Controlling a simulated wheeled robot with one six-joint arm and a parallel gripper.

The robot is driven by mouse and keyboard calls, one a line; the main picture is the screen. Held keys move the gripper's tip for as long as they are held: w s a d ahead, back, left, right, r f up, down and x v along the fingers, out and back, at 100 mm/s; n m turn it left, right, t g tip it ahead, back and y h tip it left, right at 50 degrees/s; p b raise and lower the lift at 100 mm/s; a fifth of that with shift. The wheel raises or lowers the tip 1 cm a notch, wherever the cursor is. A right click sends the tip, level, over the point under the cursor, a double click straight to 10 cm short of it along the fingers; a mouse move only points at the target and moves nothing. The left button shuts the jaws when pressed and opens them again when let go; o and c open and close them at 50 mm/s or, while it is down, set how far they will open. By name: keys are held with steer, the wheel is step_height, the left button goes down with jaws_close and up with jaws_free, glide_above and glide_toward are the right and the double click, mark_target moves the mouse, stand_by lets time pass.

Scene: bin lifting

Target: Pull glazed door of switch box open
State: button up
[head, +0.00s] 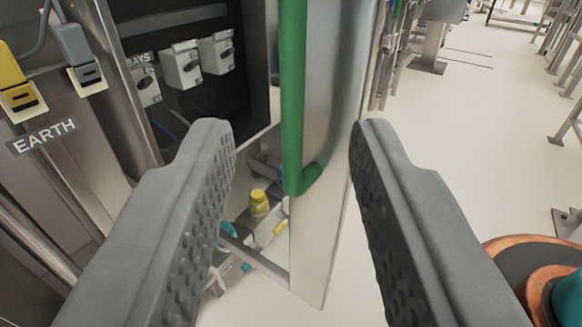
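My gripper (293,135) is open, with one dark ribbed finger on each side of the picture. Between the fingers is the glazed door's metal frame (325,230) with a green bar handle (292,90) on it. The handle runs upright and curves into the frame at its lower end. Neither finger clearly touches the handle or frame. The switch box (257,60) is at the upper left, its dark inside and several pale switches (182,65) showing. The door appears to stand ajar. Its upper part is out of view.
Left of the box is a metal panel with an EARTH label (45,137), a yellow switch (18,85) and a grey switch (80,50). A yellow-capped item (258,202) shows low behind the door. A copper-coloured round object (520,270) is at lower right. Pale floor (470,150) lies open beyond.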

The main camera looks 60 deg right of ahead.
steer(key=shift+v, duration=2.1)
